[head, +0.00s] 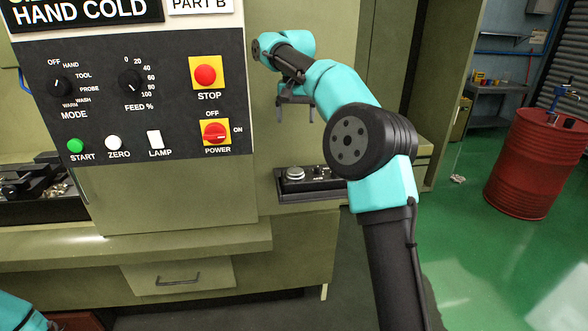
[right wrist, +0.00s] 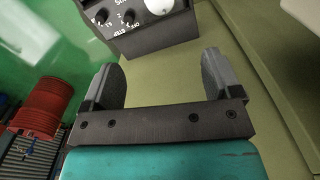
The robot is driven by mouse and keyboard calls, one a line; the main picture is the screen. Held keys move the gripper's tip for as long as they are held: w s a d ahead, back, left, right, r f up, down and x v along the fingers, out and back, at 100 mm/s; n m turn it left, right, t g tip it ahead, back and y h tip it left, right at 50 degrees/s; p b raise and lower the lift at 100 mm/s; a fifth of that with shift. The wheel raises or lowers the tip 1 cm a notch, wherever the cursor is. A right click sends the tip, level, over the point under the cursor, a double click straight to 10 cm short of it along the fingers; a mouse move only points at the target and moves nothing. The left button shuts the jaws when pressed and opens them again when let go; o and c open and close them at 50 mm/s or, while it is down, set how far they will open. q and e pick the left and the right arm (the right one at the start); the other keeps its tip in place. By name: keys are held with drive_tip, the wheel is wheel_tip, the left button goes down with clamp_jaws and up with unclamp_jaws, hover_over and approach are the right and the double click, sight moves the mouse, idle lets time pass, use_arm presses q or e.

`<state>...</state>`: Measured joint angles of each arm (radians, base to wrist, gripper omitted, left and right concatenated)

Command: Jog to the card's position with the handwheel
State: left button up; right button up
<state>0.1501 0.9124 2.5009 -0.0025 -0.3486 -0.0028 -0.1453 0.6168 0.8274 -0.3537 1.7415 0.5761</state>
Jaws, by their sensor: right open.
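The handwheel (head: 294,173) is a small silver dial on a dark box (head: 312,196), which sits on a ledge at the right of the machine. In the right wrist view the handwheel (right wrist: 160,5) looks white and is cut by the top edge, with small black knobs beside it on the box (right wrist: 150,38). My right gripper (head: 295,108) is above the box, fingers down, apart from it. In the right wrist view my right gripper (right wrist: 163,82) is open and empty. A white card (head: 200,5) reading PART B is cut off at the top; no position shows.
The control panel (head: 130,105) left of my right gripper carries a red STOP button (head: 205,75), a POWER switch (head: 215,132), a MODE knob (head: 62,87) and a FEED knob (head: 130,83). A red drum (head: 535,165) stands on the green floor at right.

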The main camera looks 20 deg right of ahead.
sight(295, 169)
drive_tip(key=shift+f, duration=0.15)
wheel_tip(295, 169, down, 17)
drive_tip(key=shift+f, duration=0.1)
idle(0.8)
drive_tip(key=shift+c, duration=0.4)
drive_tip(key=c, duration=0.8)
drive_tip(key=shift+c, duration=0.2)
drive_tip(key=shift+n, duration=0.4)
